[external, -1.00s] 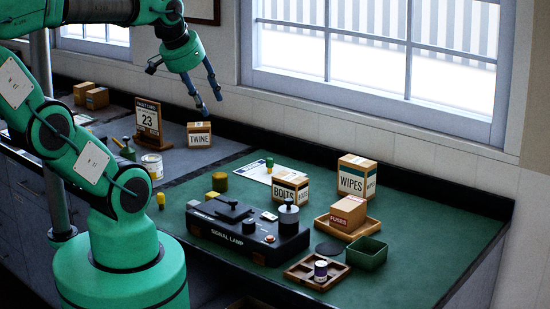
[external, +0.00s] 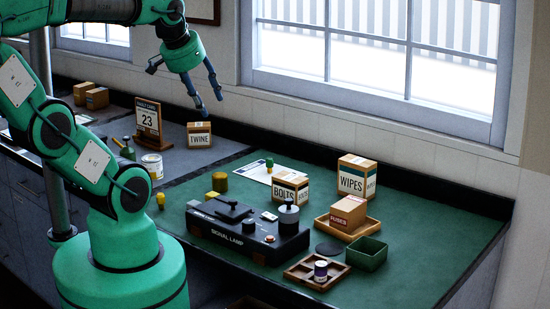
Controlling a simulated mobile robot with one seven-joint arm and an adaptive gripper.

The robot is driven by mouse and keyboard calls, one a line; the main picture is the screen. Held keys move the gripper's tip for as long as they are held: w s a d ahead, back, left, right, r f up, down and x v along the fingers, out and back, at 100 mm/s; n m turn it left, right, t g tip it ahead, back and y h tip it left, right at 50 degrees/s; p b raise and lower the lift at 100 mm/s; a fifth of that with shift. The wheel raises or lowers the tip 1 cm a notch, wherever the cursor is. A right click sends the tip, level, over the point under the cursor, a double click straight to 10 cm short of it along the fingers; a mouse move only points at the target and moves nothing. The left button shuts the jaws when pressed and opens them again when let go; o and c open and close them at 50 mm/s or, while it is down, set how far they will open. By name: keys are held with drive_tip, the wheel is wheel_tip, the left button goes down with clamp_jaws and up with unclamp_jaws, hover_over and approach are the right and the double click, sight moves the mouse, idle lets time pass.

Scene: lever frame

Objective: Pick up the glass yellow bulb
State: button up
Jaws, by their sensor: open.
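A small yellow bulb-shaped piece (external: 160,200) stands near the left edge of the green mat, left of the black signal lamp box (external: 240,229). It looks like the yellow bulb, but it is too small to tell whether it is glass. Another small yellow piece (external: 211,196) shows at the back left of the lamp box, partly hidden by it. My gripper (external: 211,104) is open and empty, high above the bench near the twine box, well above and behind the yellow bulb.
A white can (external: 153,165), the twine box (external: 199,135) and a calendar stand (external: 148,121) are at the left. Bolts box (external: 290,187), wooden trays and a green bin (external: 367,254) are at the right. The mat's front right is clear.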

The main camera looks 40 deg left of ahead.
drive_tip(key=w+a+f+n+g+p, duration=0.1)
drive_tip(key=w+a+f+g, duration=0.1)
drive_tip(key=w+a+f, duration=0.3)
drive_tip(key=w+a+f+n+g+p, duration=0.1)
drive_tip(key=a+f, duration=0.2)
drive_tip(key=a, duration=0.3)
drive_tip(key=n+g+p, duration=0.1)
drive_tip(key=g+p, duration=0.1)
drive_tip(key=g, duration=0.1)
hover_over(160, 194)
wheel_tip(160, 194, down, 14)
drive_tip(key=shift+d+r, duration=0.15)
drive_tip(key=shift+f+b, duration=0.55)
drive_tip(key=shift+f, duration=3.7)
drive_tip(key=shift+f, duration=0.1)
drive_tip(key=shift+w+a+f+b, duration=0.1)
drive_tip(key=shift+f+b, duration=0.15)
drive_tip(key=shift+f, duration=1.05)
drive_tip(key=shift+w+a+f+b, duration=0.1)
drive_tip(key=shift+f+b, duration=0.15)
drive_tip(key=shift+f, duration=1)
drive_tip(key=shift+s, duration=0.1)
